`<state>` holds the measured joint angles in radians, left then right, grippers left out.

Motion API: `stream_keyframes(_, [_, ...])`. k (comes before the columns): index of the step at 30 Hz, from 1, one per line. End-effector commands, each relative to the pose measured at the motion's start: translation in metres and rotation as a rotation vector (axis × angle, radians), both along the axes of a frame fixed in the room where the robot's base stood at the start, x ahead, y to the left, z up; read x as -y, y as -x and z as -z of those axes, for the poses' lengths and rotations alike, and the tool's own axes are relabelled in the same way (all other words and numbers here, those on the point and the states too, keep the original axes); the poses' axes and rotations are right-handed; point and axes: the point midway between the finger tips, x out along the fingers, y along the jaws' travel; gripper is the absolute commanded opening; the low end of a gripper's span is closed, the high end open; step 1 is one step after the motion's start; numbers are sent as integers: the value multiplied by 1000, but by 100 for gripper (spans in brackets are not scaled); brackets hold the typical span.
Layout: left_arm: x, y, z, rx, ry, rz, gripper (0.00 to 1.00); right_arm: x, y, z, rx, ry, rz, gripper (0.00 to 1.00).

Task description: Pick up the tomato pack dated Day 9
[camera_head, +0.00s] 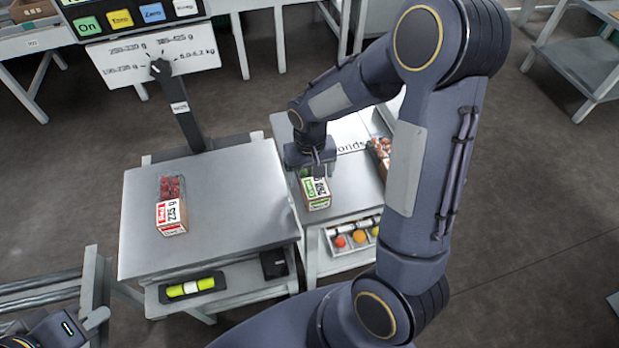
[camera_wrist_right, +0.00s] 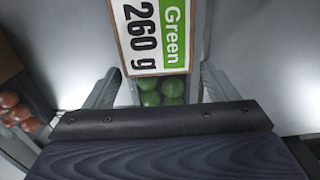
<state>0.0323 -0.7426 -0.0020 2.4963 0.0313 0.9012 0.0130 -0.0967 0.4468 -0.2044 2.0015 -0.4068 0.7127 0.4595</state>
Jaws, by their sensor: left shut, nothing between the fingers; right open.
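A pack of red tomatoes (camera_head: 172,205) lies on the grey scale plate; its label reads 252 g. A pack of green tomatoes (camera_head: 316,194) stands on the side table under my right gripper (camera_head: 315,170). In the right wrist view the green pack's label (camera_wrist_right: 155,38) reads "Green 260 g", with green tomatoes below it. My right gripper is open, with its fingers (camera_wrist_right: 152,88) on either side of the pack's near end, and does not visibly grip it. No Day 9 date is legible on either pack. My left gripper (camera_head: 92,320) is shut and empty at the lower left edge.
A tray of coloured balls (camera_head: 352,238) sits below the side table. A crate of reddish tomatoes (camera_head: 379,152) stands right of the green pack. A dark post with a dial sign (camera_head: 155,62) rises behind the scale. A yellow-green cylinder (camera_head: 190,287) lies on the lower shelf.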

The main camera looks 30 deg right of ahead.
Motion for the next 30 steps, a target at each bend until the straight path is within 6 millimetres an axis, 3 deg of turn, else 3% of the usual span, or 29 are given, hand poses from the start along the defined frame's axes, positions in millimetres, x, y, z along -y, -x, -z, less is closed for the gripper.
stream_keyframes(9, [0,0,1,0,0,0,0,0,0,7,1,-1,1,80])
stream_keyframes(22, [0,0,1,0,0,0,0,0,0,7,1,-1,1,25])
stream_keyframes(30, [0,0,1,0,0,0,0,0,0,5,2,-1,1,24])
